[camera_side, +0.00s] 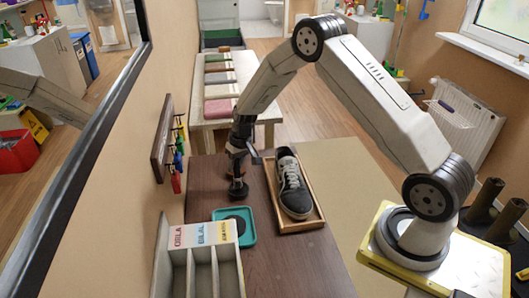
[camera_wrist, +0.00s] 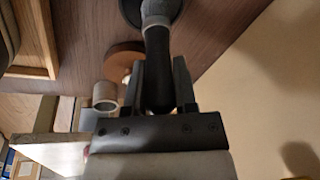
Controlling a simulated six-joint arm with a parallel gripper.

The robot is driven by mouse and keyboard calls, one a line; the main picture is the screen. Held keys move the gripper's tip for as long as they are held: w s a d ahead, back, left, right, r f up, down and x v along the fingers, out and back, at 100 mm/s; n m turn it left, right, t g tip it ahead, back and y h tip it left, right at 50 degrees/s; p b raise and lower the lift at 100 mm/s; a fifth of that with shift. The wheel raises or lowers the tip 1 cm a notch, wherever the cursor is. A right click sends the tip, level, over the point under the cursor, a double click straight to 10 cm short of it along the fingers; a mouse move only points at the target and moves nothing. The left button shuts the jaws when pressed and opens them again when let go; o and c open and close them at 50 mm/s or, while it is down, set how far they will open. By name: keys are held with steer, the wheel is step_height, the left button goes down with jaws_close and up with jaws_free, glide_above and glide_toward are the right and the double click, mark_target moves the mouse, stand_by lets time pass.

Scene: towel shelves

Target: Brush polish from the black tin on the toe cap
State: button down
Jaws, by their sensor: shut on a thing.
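My gripper (camera_side: 240,148) points down over the dark brown table, left of the shoe. It is shut on the dark handle of a brush (camera_wrist: 157,60). The brush hangs below the jaws, and its dark round head (camera_side: 238,190) is at or just above the table; I cannot tell if it touches. A black round tin (camera_side: 237,221) appears to lie in a teal square tray (camera_side: 250,240), nearer the camera than the brush. The black shoe (camera_side: 291,185) with white laces lies in a wooden tray (camera_side: 313,219), its dark toe cap towards the camera.
A grey compartment box (camera_side: 233,262) with lettered labels stands in front of the teal tray. A rack (camera_side: 160,140) with hanging coloured things is on the left wall. The wrist view shows a brown disc (camera_wrist: 121,55) and a pale ring (camera_wrist: 105,95) beside the brush.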

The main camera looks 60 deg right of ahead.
steer(key=shift+f, duration=0.35)
stand_by(0.8)
steer(key=shift+w+a+v, duration=0.15)
steer(key=shift+a+v, duration=0.05)
steer(key=shift+v, duration=0.95)
steer(key=shift+w+a+v, duration=0.15)
steer(key=shift+v, duration=1)
steer(key=shift+w+a+v, duration=0.15)
steer(key=shift+a+v, duration=0.05)
steer(key=shift+v, duration=0.9)
steer(key=shift+r, duration=0.2)
steer(key=shift+s+a+r, duration=0.1)
steer(key=shift+s+a, duration=0.1)
steer(key=s+a+r+n, duration=0.35)
steer(key=s+a, duration=0.45)
steer(key=s, duration=0.4)
steer(key=s+d+r+h, duration=0.1)
steer(key=s+d+r, duration=0.1)
steer(key=d+r, duration=0.1)
steer(key=s+d+r+g+h, duration=0.1)
steer(key=s+d+r, duration=0.1)
steer(key=d, duration=0.4)
steer(key=shift+s+r, duration=0.35)
steer(key=shift+s, duration=0.35)
steer(key=shift+f, duration=0.1)
